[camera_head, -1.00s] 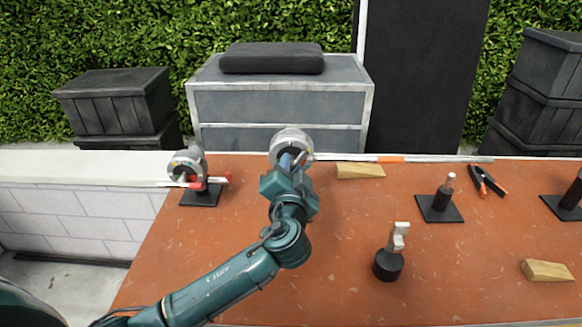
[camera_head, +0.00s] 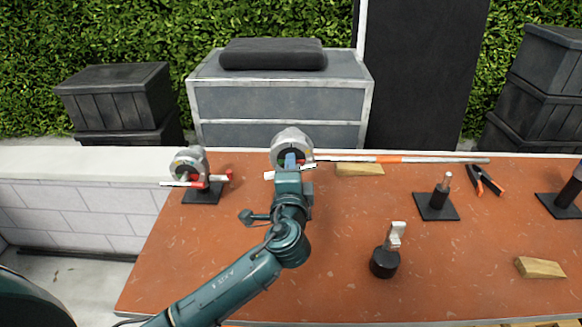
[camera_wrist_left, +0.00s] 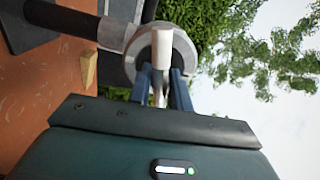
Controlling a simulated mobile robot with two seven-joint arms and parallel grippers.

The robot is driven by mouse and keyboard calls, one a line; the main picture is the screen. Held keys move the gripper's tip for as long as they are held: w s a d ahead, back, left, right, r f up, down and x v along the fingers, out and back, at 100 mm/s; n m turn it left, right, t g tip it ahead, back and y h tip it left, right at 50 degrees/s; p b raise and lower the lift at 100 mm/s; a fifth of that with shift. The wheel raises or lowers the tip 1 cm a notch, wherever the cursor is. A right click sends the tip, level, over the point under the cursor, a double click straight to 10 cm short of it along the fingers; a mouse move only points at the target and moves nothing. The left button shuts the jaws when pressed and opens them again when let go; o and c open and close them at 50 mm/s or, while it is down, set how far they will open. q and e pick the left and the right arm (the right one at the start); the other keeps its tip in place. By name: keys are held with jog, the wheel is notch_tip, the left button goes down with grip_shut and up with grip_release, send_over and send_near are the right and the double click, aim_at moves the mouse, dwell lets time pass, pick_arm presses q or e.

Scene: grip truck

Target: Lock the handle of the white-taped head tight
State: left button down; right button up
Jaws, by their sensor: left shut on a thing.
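The grey round head (camera_head: 291,141) stands at the back middle of the table. A pale, white-looking handle (camera_wrist_left: 164,48) crosses its face in the left wrist view. My left gripper (camera_head: 290,161) is directly in front of this head and covers its lower part. In the left wrist view the blue fingers (camera_wrist_left: 165,82) are shut on the handle, one on each side of its lower part. The tape itself cannot be made out clearly. My right gripper is not in view.
Another grey head (camera_head: 188,161) with red parts stands on a black base to the left. A long pole (camera_head: 430,159) runs right from the middle head. A wooden wedge (camera_head: 360,170), orange-handled pliers (camera_head: 486,181) and a stand (camera_head: 387,262) are to the right.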

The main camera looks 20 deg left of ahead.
pick_arm(q)
jog(key=shift+m, duration=0.6)
jog(key=c, duration=1.3)
grip_release()
jog(key=shift+s+d+f, duration=0.1)
jog(key=shift+s+d, duration=0.1)
jog(key=shift+s, duration=0.3)
jog(key=b+v, duration=0.2)
jog(key=v, duration=1)
jog(key=shift+b, duration=0.35)
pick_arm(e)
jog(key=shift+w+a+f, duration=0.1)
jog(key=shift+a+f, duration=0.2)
